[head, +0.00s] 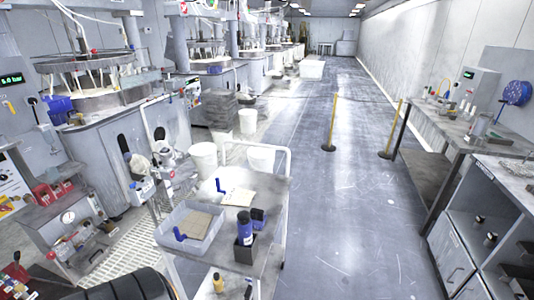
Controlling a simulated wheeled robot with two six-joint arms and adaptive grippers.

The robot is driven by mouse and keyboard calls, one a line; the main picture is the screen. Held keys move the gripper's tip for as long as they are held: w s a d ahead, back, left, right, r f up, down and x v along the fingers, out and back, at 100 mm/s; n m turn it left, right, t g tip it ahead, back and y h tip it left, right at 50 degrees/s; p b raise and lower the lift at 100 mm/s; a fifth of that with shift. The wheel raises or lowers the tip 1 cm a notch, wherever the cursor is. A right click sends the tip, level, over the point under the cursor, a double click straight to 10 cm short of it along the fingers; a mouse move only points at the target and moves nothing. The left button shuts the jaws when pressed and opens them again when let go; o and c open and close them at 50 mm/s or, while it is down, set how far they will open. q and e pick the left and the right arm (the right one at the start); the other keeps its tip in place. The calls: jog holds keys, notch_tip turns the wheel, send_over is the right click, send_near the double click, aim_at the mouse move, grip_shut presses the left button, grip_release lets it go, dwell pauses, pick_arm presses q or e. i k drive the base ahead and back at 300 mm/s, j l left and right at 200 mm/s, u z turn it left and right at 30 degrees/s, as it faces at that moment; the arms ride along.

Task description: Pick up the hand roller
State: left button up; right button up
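No hand roller can be told for certain at this size. On the grey cart top (268,190), a small blue angled handle (221,186) stands beside a pale sheet (238,198). A second blue handle-like piece (180,234) shows at the front of a grey tray (163,232), near a tan pad (192,224) lying in it. Which of these, if either, is the roller, I cannot tell. Neither of my grippers can be made out in the head view.
A dark bottle in a holder (245,232) and a blue-black item (259,217) stand on the cart. White buckets (261,157) stand behind it. Polishing machines line the left, workbenches (455,130) the right. Yellow posts (332,120) stand in the aisle. Floor (345,220) right of the cart is clear.

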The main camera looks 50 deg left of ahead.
aim_at(258, 219)
jog(key=k+u, duration=0.1)
jog(key=u, duration=1.4)
jog(key=i+l+u, duration=0.05)
